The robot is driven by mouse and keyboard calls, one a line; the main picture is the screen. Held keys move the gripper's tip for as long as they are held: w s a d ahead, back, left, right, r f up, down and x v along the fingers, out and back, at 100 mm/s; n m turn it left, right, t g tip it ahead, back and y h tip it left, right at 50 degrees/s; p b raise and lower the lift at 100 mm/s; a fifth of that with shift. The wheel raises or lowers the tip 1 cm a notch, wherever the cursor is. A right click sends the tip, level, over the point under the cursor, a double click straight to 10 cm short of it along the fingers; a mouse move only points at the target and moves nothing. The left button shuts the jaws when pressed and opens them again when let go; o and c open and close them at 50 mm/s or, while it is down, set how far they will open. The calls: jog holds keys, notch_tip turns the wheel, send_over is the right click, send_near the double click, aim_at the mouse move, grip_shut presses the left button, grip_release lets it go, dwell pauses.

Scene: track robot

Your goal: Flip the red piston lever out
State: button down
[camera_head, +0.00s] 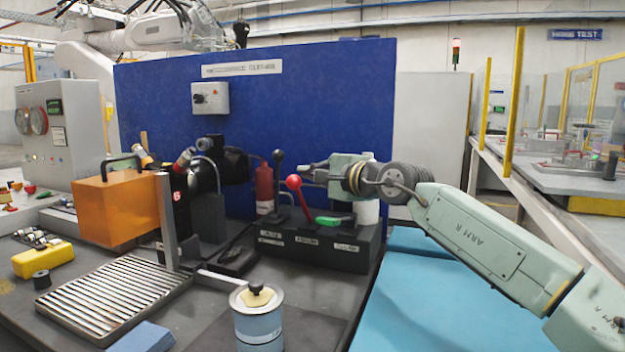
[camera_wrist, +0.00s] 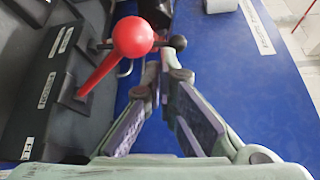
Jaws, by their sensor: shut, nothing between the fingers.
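The red lever, a red ball (camera_head: 293,182) on a red shaft, stands tilted on a black lever box (camera_head: 318,255) with several labels. In the wrist view the red ball (camera_wrist: 132,37) is left of my fingertips, and its shaft runs down-left to the box (camera_wrist: 55,105). My gripper (camera_head: 308,172) is shut and empty, just right of and slightly above the ball in the head view. In the wrist view its fingertips (camera_wrist: 164,76) meet beside the ball, with a visible gap from it. Whether they touch the lever in depth cannot be told.
A black-knobbed lever (camera_head: 278,158) stands left of the red one; a green handle (camera_head: 334,220) lies low on the right. A red bottle (camera_head: 264,188) and a blue panel (camera_head: 300,100) are behind. A blue mat (camera_head: 430,310) at the front right is clear.

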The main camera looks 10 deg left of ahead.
notch_tip(320, 180, up, 9)
jog(key=shift+f, duration=0.15)
dwell(0.4)
